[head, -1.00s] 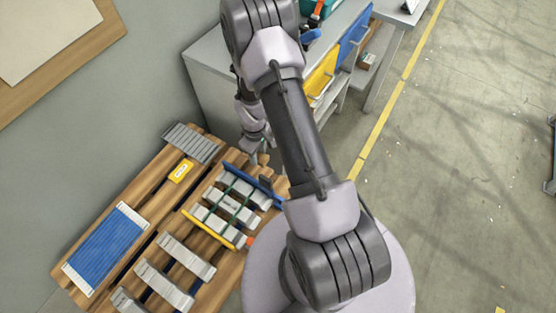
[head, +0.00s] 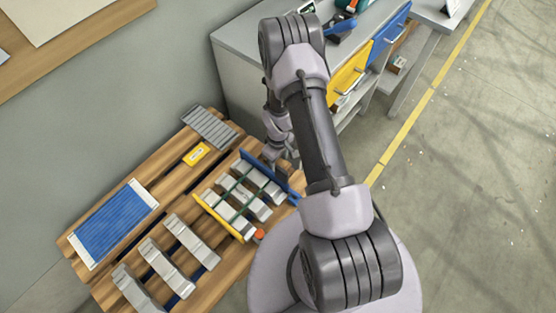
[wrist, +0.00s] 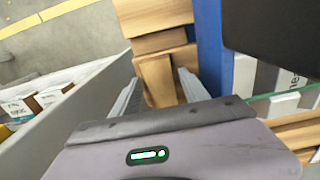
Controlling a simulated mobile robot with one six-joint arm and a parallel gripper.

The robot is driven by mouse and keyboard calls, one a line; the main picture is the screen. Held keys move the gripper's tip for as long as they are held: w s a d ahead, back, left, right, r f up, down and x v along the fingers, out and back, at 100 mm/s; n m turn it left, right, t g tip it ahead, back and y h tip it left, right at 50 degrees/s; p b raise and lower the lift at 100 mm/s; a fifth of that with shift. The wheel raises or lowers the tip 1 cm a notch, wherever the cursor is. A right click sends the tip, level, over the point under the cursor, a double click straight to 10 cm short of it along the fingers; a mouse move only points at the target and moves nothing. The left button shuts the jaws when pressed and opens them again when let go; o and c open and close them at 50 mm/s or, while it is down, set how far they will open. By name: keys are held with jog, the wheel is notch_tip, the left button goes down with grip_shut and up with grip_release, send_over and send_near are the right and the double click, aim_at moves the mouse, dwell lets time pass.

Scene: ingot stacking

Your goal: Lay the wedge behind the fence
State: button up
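The fence is a long blue upright strip (head: 262,170) on the wooden pallet, along the upper right side of a group of grey ingots. In the wrist view, its blue edge (wrist: 212,45) runs just right of my gripper. My gripper (head: 284,162) is low at the fence's far side in the head view. In the wrist view, a light wooden piece, seemingly the wedge (wrist: 157,82), fills the gap between the two grey fingers (wrist: 158,95). In the head view the wedge is hidden by the gripper and the fence.
Grey ingots (head: 243,193) lie beside a yellow bar (head: 218,216), and more ingots (head: 192,240) lie lower left. A yellow box (head: 196,154), a grey ribbed plate (head: 210,127) and a blue panel (head: 115,222) share the pallet. A cabinet (head: 238,75) stands behind.

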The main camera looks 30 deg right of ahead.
notch_tip(320, 180, up, 12)
jog(key=p, duration=0.5)
notch_tip(320, 180, up, 21)
jog(key=m+t, duration=0.2)
jog(key=m, duration=0.1)
send_over(278, 162)
jog(key=w+a, duration=0.2)
jog(key=a, duration=0.3)
jog(key=s+a+r+m+t, duration=0.1)
jog(key=s+a+r, duration=0.25)
jog(key=r, duration=0.35)
jog(key=s+a+r+m+t, duration=0.1)
jog(key=s+a+r+m, duration=0.1)
jog(key=s+r, duration=0.35)
jog(key=s+a+r+m+t+y, duration=0.1)
jog(key=s+a+r, duration=0.4)
jog(key=s, duration=0.5)
notch_tip(278, 162, up, 2)
jog(key=shift+s+a+r+m+t+y, duration=0.2)
jog(key=shift+a+m+t+y, duration=0.25)
jog(key=shift+m, duration=0.25)
jog(key=shift+d, duration=0.1)
jog(key=shift+f+b, duration=0.55)
jog(key=shift+b, duration=0.05)
